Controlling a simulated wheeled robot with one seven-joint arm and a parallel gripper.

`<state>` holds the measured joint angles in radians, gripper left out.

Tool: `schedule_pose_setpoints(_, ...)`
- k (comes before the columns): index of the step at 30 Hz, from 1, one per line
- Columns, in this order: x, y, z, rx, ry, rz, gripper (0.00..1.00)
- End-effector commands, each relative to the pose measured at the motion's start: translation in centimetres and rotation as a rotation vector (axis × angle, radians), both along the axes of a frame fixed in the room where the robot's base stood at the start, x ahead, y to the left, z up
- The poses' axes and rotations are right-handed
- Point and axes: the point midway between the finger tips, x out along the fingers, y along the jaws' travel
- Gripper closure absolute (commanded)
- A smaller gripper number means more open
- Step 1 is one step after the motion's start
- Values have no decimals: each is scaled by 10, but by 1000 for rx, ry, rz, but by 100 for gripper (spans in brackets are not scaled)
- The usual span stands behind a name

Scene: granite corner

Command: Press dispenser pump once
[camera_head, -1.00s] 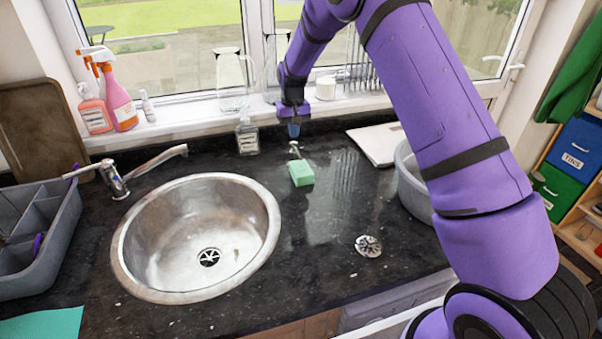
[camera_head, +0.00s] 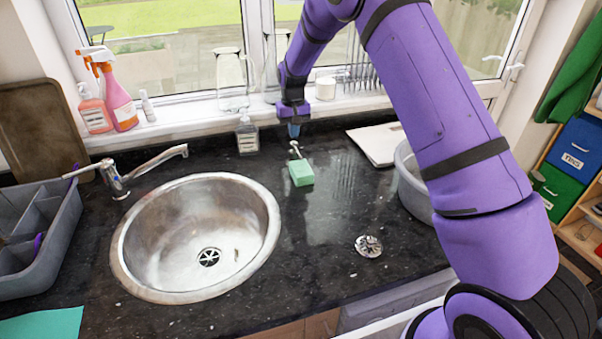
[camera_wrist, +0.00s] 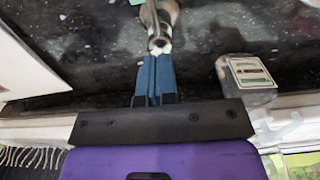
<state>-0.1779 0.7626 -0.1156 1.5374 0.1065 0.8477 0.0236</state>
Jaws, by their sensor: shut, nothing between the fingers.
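The dispenser pump (camera_head: 295,149) is a small metal spout standing on the dark counter behind a green sponge (camera_head: 301,173). My gripper (camera_head: 294,131) points down just behind and above it, its blue fingers together and empty. In the wrist view the shiny metal pump (camera_wrist: 160,22) is just beyond the tips of my gripper (camera_wrist: 154,57), its lower end close to them. I cannot tell whether they touch. A clear bottle (camera_head: 247,136) with a white label stands left of my gripper, near the window sill; it also shows in the wrist view (camera_wrist: 247,75).
A round steel sink (camera_head: 120,255) with a tap (camera_head: 150,165) lies front left. A grey tub (camera_head: 412,190) and a pale flat board (camera_head: 378,144) are to the right. Spray bottles (camera_head: 120,105) stand on the sill.

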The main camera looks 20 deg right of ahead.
Motion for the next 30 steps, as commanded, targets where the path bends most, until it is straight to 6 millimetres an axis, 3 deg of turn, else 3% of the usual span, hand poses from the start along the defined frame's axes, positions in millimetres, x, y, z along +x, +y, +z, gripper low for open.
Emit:
schedule_pose_setpoints(16, 0, 0, -1, 0, 0, 0, 100)
schedule_pose_setpoints(30, 0, 0, -15, 0, 1, 0, 100)
